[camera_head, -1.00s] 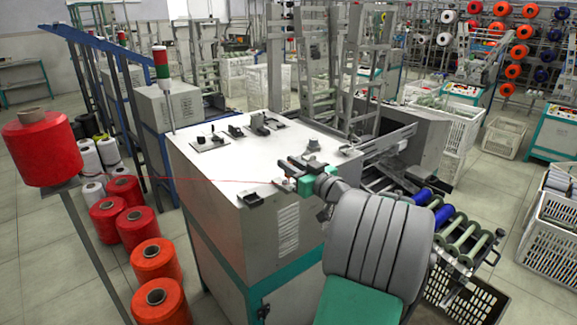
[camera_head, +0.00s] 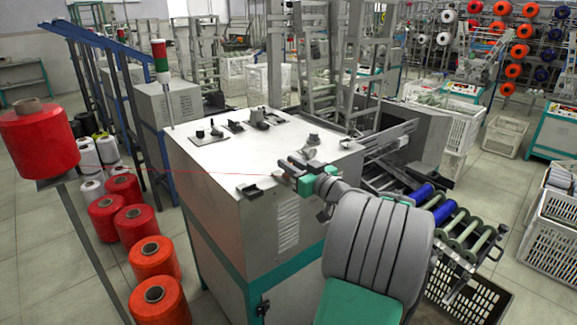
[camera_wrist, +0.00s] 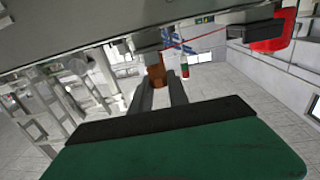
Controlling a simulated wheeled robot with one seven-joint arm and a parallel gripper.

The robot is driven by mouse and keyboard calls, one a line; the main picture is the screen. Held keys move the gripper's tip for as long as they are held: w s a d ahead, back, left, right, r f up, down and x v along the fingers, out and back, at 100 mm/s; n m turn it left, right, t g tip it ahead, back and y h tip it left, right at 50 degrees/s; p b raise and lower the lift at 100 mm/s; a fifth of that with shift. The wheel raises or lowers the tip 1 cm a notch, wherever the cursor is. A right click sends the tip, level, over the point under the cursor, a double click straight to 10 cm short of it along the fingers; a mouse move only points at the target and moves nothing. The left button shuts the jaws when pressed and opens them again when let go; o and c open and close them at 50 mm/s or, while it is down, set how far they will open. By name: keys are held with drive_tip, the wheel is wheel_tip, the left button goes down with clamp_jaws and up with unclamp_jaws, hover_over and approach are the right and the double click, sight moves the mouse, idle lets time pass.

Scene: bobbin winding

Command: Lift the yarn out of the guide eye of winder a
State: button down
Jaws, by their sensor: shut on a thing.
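Winder a looks to be the white cabinet (camera_head: 230,165) with a teal band, in the middle of the head view. A thin red yarn (camera_head: 180,172) runs nearly level from the red spool (camera_head: 40,145) at the left to my gripper (camera_head: 288,166). My gripper is over the cabinet top's front right edge, shut on the yarn. In the wrist view the red yarn (camera_wrist: 190,46) passes beyond the fingers (camera_wrist: 161,94) towards a red spool (camera_wrist: 272,45). I cannot make out the guide eye. The pinch point is too small to see clearly.
Small dark fixtures (camera_head: 236,126) stand on the cabinet top, with a dark block (camera_head: 250,189) at its front edge. A rail frame (camera_head: 385,145) and a rack of blue and green rollers (camera_head: 450,215) lie to the right. Several red and orange spools (camera_head: 135,225) stand on the floor at left.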

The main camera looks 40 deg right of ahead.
drive_tip(key=shift+f, duration=0.35)
drive_tip(key=shift+r, duration=0.2)
drive_tip(key=shift+r, duration=1.45)
drive_tip(key=shift+r+p, duration=0.35)
drive_tip(key=shift+r, duration=1.15)
